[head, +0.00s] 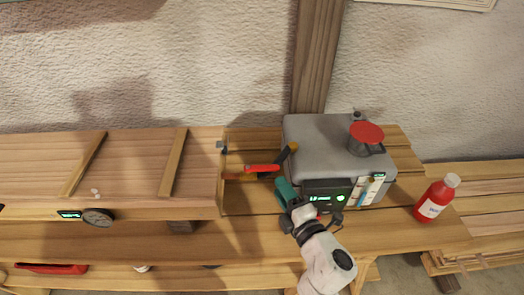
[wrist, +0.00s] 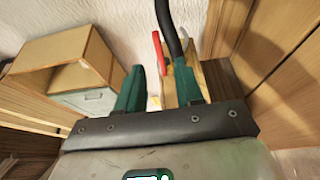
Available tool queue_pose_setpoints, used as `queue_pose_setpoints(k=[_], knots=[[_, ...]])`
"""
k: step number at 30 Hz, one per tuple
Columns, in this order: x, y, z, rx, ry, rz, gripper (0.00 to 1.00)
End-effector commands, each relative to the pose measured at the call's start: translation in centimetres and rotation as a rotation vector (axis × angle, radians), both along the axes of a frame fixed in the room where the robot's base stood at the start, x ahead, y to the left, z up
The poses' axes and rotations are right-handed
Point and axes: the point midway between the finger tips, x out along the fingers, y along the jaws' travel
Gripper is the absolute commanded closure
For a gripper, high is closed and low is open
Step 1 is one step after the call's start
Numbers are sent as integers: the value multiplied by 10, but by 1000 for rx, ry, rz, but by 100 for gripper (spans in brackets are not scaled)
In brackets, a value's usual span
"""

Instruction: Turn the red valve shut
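The red valve handle (head: 262,168) is a narrow lever near the right end of the long wooden box, lying roughly level in the head view. A black hose piece (head: 286,155) with an orange end stands beside it. In the wrist view, the red handle (wrist: 158,52) shows beyond the fingers, left of the black hose (wrist: 168,28). My gripper (head: 283,186) is just below and right of the handle in the head view. In the wrist view, its green fingers (wrist: 160,75) are apart, with no clear grip on anything. The handle's pivot is hidden.
The wooden box (head: 130,165) with a dial gauge (head: 97,217) fills the left of the bench (head: 250,238). A red bottle (head: 435,198) stands near the bench's right end.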

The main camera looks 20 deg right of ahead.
Motion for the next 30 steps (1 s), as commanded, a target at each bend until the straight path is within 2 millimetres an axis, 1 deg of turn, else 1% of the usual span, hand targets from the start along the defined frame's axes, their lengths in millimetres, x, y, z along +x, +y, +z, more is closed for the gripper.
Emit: queue_pose_setpoints(k=[5, 12, 18, 24, 30], knots=[[23, 1, 1, 0, -4, -1, 64], [66, 4, -1, 1, -3, -2, 64], [93, 7, -1, 3, -2, -1, 64], [104, 7, 0, 3, -1, -2, 64], [105, 8, 0, 4, 0, -2, 64]])
